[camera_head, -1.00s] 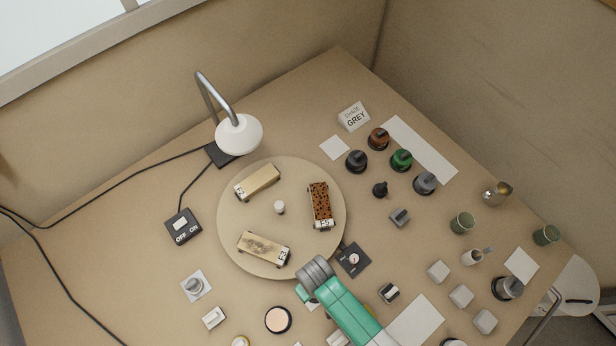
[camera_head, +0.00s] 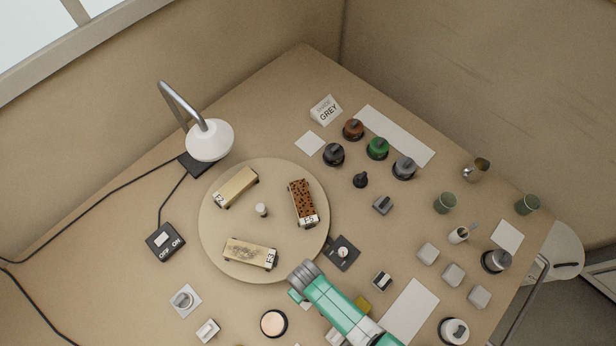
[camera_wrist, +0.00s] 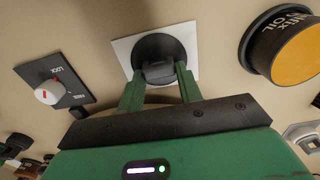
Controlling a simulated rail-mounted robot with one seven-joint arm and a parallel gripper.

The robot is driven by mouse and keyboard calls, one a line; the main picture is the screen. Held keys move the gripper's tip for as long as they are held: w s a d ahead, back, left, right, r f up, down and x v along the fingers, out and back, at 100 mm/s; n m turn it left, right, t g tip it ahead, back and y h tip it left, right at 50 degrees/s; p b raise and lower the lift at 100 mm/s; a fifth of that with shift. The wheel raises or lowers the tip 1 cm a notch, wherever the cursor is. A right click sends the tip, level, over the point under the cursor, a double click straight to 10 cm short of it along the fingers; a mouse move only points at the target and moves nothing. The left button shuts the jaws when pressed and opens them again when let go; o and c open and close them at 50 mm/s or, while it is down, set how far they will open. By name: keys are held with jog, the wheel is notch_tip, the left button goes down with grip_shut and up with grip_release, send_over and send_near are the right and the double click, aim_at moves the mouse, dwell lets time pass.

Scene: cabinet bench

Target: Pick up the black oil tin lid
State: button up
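The black oil tin lid (camera_wrist: 160,48) lies on a white square (camera_wrist: 127,48) in the wrist view, with a raised grip bar across it. My gripper (camera_wrist: 159,72) has its two green fingers on either side of this bar. Small gaps seem to show between fingers and bar; contact is not clear. The oil tin (camera_wrist: 252,45), black-sided with an orange top, stands to the right of the lid. In the head view my arm (camera_head: 342,310) hides the lid and the fingertips.
A LOCK panel (camera_wrist: 62,88) with a white knob lies left of the lid; it also shows in the head view (camera_head: 343,253). The round turntable (camera_head: 225,255) with several labelled blocks is close by. Several knobbed lids (camera_head: 377,149), cups and grey blocks fill the right side.

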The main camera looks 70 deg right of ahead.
jog(key=c, duration=0.4)
notch_tip(320, 180, up, 10)
jog(key=p, duration=0.2)
jog(key=w+a+p, duration=0.1)
jog(key=w+a, duration=0.1)
jog(key=a, duration=0.2)
jog(key=w+a+p, duration=0.1)
jog(key=w+a, duration=0.1)
jog(key=a, duration=0.2)
jog(key=w+a+r+p, duration=0.1)
jog(key=w+a+p, duration=0.1)
jog(key=a, duration=0.3)
jog(key=shift+w, duration=0.4)
